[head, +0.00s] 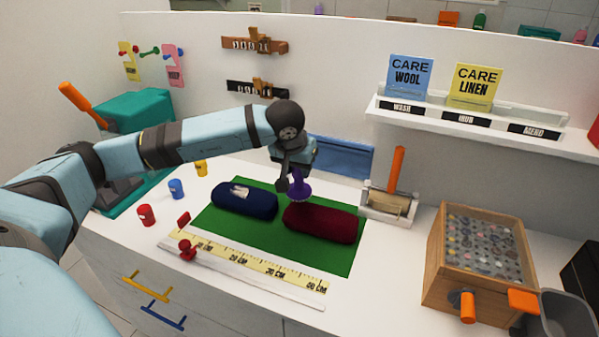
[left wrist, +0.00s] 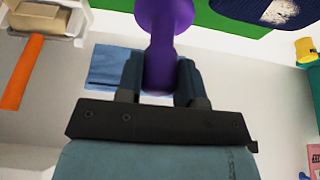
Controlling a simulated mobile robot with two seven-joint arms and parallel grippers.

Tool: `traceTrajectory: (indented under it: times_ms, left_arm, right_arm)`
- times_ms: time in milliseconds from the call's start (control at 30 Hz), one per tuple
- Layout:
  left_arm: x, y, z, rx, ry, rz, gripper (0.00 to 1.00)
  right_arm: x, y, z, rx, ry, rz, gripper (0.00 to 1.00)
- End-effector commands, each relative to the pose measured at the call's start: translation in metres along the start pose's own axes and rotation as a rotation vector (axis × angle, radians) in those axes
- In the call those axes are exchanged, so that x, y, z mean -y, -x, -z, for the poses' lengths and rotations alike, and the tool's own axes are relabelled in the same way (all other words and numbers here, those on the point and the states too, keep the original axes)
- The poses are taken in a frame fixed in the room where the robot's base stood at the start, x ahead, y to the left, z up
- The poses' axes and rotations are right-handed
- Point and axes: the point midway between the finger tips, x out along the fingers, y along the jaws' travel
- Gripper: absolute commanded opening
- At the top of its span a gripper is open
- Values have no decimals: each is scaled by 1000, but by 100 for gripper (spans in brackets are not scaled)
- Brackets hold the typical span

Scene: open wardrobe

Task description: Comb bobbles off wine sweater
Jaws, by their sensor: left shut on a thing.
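The wine sweater (head: 322,223) is a dark red folded roll on the green mat (head: 216,230). A navy roll (head: 245,202) with a pale patch lies to its left; part of it shows in the left wrist view (left wrist: 275,8). My left gripper (head: 290,178) is shut on a purple tool (head: 300,190), held by its shaft in the left wrist view (left wrist: 160,50). The tool's wide end is just above the wine sweater's left end; I cannot tell whether it touches. Bobbles are too small to make out. My right gripper is not in view.
A yellow ruler (head: 250,262) runs along the mat's front. Red (head: 146,215), blue (head: 177,189) and yellow (head: 201,168) spools stand left. An orange-handled roller in a holder (head: 390,203) and a wooden box (head: 437,262) stand right.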

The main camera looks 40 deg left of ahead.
Motion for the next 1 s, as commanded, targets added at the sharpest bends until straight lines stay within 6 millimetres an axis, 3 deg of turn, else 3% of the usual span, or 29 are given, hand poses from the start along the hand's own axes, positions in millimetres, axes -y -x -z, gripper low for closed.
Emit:
traceTrajectory:
  times_ms: [400, 1000]
  left_arm:
    - [6, 34, 12, -2, 13, 5, 12]
    - [7, 34, 12, 0, 15, 5, 12]
  right_arm:
    - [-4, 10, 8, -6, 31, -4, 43]
    - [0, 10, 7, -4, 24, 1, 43]
